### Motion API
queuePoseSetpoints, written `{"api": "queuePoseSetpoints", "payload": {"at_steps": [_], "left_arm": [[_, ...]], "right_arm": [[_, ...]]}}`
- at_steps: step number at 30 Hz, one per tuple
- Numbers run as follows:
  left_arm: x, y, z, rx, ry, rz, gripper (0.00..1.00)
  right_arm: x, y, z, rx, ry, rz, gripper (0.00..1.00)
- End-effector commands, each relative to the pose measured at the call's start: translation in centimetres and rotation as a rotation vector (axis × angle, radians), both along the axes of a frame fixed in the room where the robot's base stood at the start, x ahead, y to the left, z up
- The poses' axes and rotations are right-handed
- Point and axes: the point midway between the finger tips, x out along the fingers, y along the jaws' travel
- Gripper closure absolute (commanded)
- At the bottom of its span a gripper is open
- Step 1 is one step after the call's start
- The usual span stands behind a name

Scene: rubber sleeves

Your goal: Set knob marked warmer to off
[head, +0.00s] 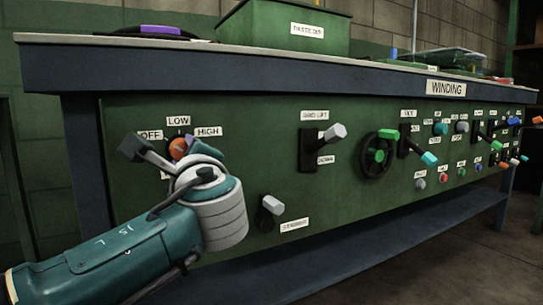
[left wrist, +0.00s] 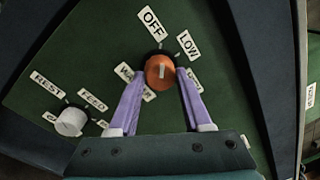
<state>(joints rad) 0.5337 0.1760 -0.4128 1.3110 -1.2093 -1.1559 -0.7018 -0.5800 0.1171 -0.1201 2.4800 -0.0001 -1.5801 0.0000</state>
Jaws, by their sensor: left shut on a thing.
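The warmer knob is an orange round knob (left wrist: 160,72) on the green panel, with OFF and LOW labels beside it in the left wrist view. A pale line on its face points roughly up, near the OFF tick; I cannot tell exactly whether it lines up. In the head view the knob (head: 178,147) is partly covered by my left gripper (head: 172,152), with OFF, LOW and HIGH labels around it. My left gripper's purple fingers (left wrist: 160,78) are shut on the knob, one on each side. They partly cover the label below. My right gripper is not in view.
A white knob (left wrist: 70,121) with REST and FEED labels is left of the fingers in the wrist view. In the head view, a grey-tipped lever (head: 335,132), another lever (head: 272,207) and a handwheel (head: 378,155) stick out to the right. A green bin (head: 270,28) stands on the bench.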

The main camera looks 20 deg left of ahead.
Motion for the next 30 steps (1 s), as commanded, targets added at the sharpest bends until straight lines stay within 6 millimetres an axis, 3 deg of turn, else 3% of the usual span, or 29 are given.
{"api": "queuePoseSetpoints", "payload": {"at_steps": [13,14,21,30], "left_arm": [[0.01,-0.02,0.03,-0.010,-0.010,-0.001,1.00],[0.01,-0.02,0.03,-0.010,-0.010,-0.001,0.49],[0.01,-0.01,0.02,-0.008,-0.009,0.000,0.22],[-0.19,-0.23,0.05,-0.007,-0.007,-0.001,0.21]], "right_arm": [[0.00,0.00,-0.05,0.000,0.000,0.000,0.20],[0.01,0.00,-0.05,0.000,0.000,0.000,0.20],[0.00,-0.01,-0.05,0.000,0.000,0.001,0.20],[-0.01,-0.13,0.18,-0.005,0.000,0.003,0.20]]}}
